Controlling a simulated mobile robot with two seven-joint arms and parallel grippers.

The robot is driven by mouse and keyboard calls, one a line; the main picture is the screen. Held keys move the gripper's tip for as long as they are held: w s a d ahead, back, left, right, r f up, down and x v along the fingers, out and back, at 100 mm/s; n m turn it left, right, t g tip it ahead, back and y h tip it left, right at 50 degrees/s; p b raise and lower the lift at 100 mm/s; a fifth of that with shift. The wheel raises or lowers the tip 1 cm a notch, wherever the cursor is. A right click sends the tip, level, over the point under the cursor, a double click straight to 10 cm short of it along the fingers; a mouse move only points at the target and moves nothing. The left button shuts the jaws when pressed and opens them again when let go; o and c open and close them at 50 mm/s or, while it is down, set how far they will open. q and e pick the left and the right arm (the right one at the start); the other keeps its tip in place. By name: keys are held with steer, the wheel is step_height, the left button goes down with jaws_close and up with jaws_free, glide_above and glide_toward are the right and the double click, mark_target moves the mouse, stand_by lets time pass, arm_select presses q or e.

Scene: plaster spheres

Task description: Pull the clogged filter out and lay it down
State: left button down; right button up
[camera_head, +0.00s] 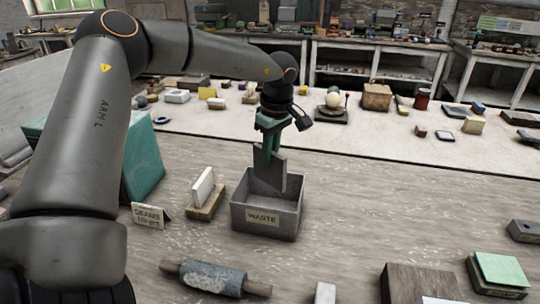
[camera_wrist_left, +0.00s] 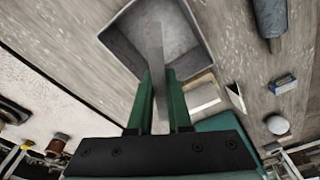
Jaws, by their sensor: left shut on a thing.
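A flat grey plate (camera_head: 270,172), which looks like the clogged filter, is held on edge and slightly tilted in my left gripper (camera_head: 264,148). The gripper's green fingers are shut on its upper part. The plate hangs over the grey open box (camera_head: 264,219) labelled WASTE, its lower end overlapping the box's mouth; I cannot tell how deep it reaches. In the left wrist view the plate shows edge-on (camera_wrist_left: 155,55) between the fingers (camera_wrist_left: 159,95), above the box's bare floor. A white panel (camera_head: 203,187) stands upright in a wooden block (camera_head: 206,206) left of the box. My right gripper is out of view.
A small sign (camera_head: 149,215) stands left of the block, with a teal box (camera_head: 146,165) behind it. A grey roller-shaped thing (camera_head: 212,278) lies in front. A sanding-type green-topped block (camera_head: 500,270) is at the right. The table right of the waste box is mostly clear.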

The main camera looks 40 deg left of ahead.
mark_target(270, 184)
arm_select(q)
steer(key=shift+f+b, duration=1.1)
steer(key=shift+f, duration=0.25)
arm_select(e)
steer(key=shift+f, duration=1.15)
arm_select(q)
steer(key=shift+f+b, duration=0.35)
steer(key=shift+f, duration=0.1)
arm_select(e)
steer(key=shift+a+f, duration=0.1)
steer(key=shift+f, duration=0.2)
arm_select(q)
steer(key=shift+f+b, duration=0.4)
steer(key=shift+f, duration=0.1)
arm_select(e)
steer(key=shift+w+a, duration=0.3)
arm_select(q)
steer(key=shift+f+b, duration=0.3)
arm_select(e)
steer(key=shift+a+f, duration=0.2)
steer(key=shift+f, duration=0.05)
arm_select(q)
steer(key=shift+f+b, duration=0.35)
steer(key=shift+f, duration=0.1)
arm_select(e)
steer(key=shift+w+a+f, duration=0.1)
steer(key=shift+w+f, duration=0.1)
